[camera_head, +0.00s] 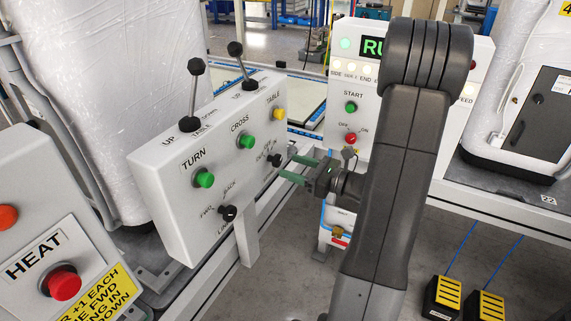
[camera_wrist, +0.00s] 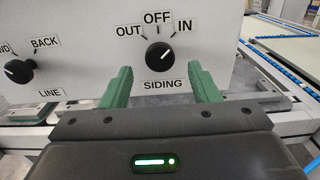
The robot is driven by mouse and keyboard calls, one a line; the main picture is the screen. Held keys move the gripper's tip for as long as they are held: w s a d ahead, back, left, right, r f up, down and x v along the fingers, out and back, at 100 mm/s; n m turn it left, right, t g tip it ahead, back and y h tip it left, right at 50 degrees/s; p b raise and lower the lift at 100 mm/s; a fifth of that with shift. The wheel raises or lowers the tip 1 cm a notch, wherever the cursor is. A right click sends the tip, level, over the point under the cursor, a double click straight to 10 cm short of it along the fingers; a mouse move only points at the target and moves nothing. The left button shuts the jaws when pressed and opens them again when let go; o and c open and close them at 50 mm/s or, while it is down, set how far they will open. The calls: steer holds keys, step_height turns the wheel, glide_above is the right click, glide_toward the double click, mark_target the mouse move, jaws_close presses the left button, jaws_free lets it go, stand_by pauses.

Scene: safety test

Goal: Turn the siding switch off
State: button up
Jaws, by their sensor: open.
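The siding switch (camera_wrist: 158,57) is a black rotary knob on the white panel, with OUT, OFF and IN labels around its top and SIDING below. Its white mark points up and right, toward IN. In the head view the switch (camera_head: 273,161) sits at the lower right of the panel face. My gripper (camera_wrist: 161,84) is open and empty, its green fingers pointing at the panel. In the wrist view the fingertips appear left and right of the knob and slightly below it. The gripper (camera_head: 297,169) is close to the panel; I cannot tell whether it touches.
The line switch (camera_wrist: 20,70) is left of the siding switch. The white control box (camera_head: 235,160) also has green buttons, a yellow button and two levers on top. A HEAT box with a red button (camera_head: 62,283) stands at lower left. A START panel (camera_head: 345,75) stands behind my arm.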

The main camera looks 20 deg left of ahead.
mark_target(280, 162)
steer(key=shift+w+a, duration=0.15)
steer(key=shift+a, duration=1.45)
steer(key=c, duration=0.9)
steer(key=shift+c, duration=0.2)
